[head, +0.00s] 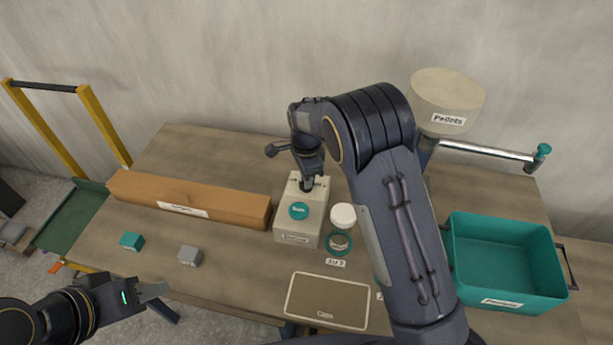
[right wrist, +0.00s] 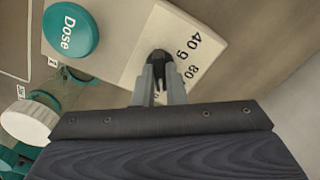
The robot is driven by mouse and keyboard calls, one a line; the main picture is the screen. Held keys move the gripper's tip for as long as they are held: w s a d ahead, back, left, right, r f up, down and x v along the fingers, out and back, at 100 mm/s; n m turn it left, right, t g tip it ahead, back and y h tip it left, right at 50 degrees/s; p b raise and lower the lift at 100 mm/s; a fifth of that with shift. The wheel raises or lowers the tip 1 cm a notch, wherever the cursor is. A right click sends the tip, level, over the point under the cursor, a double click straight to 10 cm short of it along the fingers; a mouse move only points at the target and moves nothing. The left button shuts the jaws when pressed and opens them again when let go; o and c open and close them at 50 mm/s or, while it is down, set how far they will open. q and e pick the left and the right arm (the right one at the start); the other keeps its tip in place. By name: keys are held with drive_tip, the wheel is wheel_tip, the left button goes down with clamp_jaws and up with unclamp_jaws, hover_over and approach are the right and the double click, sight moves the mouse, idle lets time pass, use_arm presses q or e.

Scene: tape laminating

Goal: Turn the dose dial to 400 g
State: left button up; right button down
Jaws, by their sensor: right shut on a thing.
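The pale dispenser box (head: 285,222) stands near the middle of the table, with a round teal Dose button (head: 299,210) on top. The button also shows in the right wrist view (right wrist: 70,30). My right gripper (head: 308,182) reaches down onto the back of the box top. In the right wrist view its fingers are shut on the small black dial knob (right wrist: 160,57). Beside the knob, "40 g" and "80" are readable on the dial scale (right wrist: 182,45); the other marks and the pointer's setting are hidden. My left gripper (head: 150,291) is low at the left, away from the box; its jaw opening is unclear.
A white lid (head: 342,215) and a teal ring (head: 339,243) sit right of the box. A long brown carton (head: 190,196), a teal block (head: 132,241) and a grey block (head: 190,256) lie left. A teal bin (head: 505,258) and a Pellets hopper (head: 447,95) are right.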

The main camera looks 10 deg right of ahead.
drive_tip(key=shift+m, duration=0.5)
drive_tip(key=c, duration=1.5)
unclamp_jaws()
wheel_tip(320, 180, up, 8)
drive_tip(key=shift+f, duration=0.2)
drive_tip(key=shift+r, duration=0.15)
